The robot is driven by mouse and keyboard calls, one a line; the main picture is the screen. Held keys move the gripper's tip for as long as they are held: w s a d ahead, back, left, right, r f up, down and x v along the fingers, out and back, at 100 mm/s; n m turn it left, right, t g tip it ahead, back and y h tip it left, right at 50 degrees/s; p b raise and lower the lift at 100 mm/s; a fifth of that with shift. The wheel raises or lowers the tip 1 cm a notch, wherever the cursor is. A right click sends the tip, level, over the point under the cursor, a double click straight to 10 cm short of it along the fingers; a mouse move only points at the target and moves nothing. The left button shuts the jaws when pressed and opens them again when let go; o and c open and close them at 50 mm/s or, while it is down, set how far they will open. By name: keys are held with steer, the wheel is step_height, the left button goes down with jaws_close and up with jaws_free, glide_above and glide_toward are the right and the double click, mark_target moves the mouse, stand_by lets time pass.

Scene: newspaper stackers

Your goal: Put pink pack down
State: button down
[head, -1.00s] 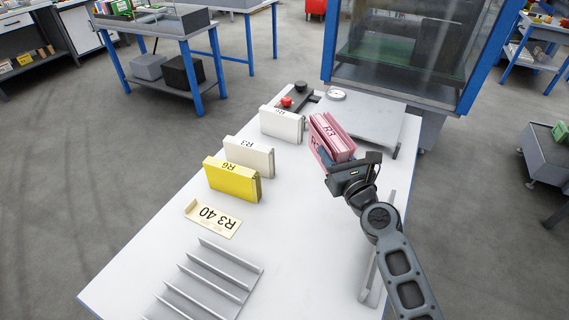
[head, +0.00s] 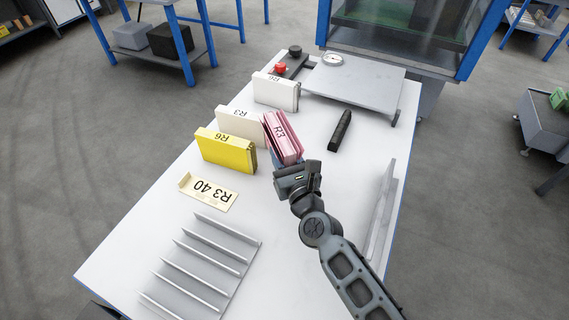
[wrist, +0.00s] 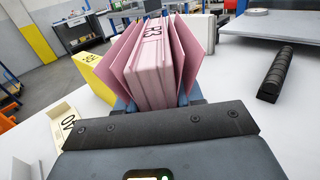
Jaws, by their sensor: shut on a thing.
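The pink pack (head: 281,137) is marked R3 and stands tilted in my gripper (head: 287,160). In the wrist view the pink pack (wrist: 155,65) fills the middle, with pink outer sheets splayed at both sides. My gripper (wrist: 158,100) is shut on its near end. The pack is just right of the white R3 pack (head: 240,126) and the yellow R6 pack (head: 226,152). I cannot tell whether its lower edge touches the table, as that edge is hidden.
A white R6 pack (head: 276,91) stands farther back. A label card reading R3 40 (head: 208,191) and a slotted metal rack (head: 205,262) are at the front left. A black bar (head: 340,131) lies to the right, before a metal scale plate (head: 355,82).

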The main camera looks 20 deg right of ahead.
steer(key=shift+f+b, duration=1.1)
steer(key=shift+f, duration=0.75)
steer(key=shift+f, duration=0.1)
steer(key=c, duration=0.7)
jaws_free()
